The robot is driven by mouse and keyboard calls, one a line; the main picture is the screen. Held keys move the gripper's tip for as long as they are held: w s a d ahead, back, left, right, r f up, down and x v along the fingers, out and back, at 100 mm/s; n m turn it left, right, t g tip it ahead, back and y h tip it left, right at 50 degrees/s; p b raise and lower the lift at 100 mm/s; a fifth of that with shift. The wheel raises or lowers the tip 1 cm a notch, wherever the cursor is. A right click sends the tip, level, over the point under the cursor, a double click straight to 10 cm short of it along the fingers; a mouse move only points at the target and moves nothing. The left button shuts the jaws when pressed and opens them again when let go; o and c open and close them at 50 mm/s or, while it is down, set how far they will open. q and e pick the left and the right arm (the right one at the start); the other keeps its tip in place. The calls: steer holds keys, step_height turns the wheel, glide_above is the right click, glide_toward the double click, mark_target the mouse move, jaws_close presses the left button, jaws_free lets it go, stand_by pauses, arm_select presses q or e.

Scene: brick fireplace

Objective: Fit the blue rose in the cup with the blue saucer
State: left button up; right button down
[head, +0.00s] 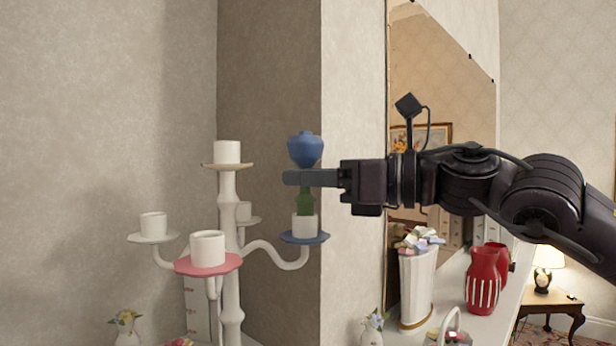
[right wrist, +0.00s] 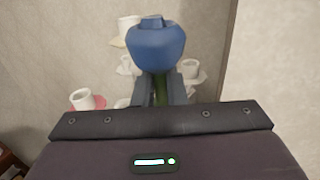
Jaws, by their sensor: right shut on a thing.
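The blue rose (head: 305,149) has a blue bloom and a green stem, and stands upright. My right gripper (head: 300,178) is shut on it just below the bloom. In the head view the stem's lower end meets the white cup (head: 305,226) on the blue saucer (head: 304,238); I cannot tell how deep it sits inside. In the right wrist view the blue bloom (right wrist: 156,46) rises above the fingers (right wrist: 158,88), and it hides the blue saucer and its cup. My left gripper is not in view.
The white candelabra (head: 229,230) also bears a pink saucer (head: 208,264) with a cup and other pale saucers with cups. A wall corner stands close behind. A white vase (head: 416,285) and red vases (head: 482,280) stand on the mantel at the right.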

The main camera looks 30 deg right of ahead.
steer(key=shift+f, duration=0.3)
steer(key=c, duration=1.4)
jaws_free()
steer(key=shift+r, duration=0.1)
steer(key=shift+s+d+b, duration=0.25)
steer(key=shift+s+b, duration=0.05)
steer(key=shift+b, duration=0.2)
steer(key=b+v, duration=0.4)
steer(key=v, duration=0.3)
